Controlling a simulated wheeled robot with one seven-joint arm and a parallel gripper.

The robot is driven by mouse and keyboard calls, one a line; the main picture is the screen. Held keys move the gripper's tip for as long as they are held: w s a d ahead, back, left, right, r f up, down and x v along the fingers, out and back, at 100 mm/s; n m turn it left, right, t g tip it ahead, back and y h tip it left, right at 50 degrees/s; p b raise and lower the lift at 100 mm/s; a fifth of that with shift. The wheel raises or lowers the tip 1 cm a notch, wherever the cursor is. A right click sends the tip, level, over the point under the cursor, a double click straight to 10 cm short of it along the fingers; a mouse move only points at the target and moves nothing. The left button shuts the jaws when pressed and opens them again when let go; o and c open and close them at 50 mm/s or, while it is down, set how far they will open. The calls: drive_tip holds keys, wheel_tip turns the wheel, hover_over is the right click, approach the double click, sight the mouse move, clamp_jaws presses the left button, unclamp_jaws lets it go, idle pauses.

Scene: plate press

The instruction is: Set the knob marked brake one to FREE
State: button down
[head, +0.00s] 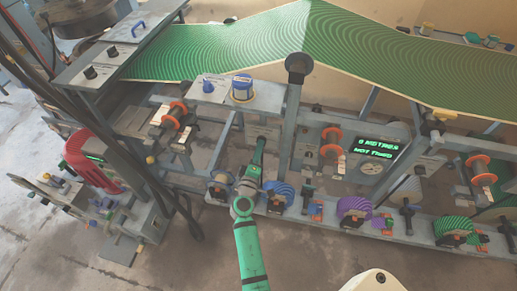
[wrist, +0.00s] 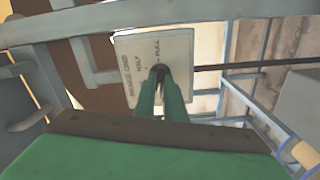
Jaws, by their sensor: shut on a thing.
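A pale plate (wrist: 178,52) in the wrist view carries lettering that seems to read BRAKE ONE, with HALF and FULL marks near the knob. The dark knob (wrist: 160,71) stands out from this plate, mostly covered by my fingers. My green gripper (wrist: 160,84) is shut on the knob. FREE is not visible; it may be hidden behind the fingers. I cannot tell which mark the knob points to. In the head view my gripper (head: 260,146) reaches the machine's front below the blue-capped pot, and the knob is hidden there.
A grey post (head: 293,110) with a round dark top stands just right of my gripper. Coloured rollers (head: 354,207) line the lower rail. A display (head: 376,147) reads 0 METRES, NOT THREADED or similar. A green patterned web (head: 240,45) runs above. Floor in front is clear.

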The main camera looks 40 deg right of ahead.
drive_tip(key=shift+n, duration=1.3)
drive_tip(key=c, duration=1.8)
unclamp_jaws()
drive_tip(key=v, duration=1)
drive_tip(key=shift+s+a, duration=0.25)
drive_tip(key=shift+s, duration=0.05)
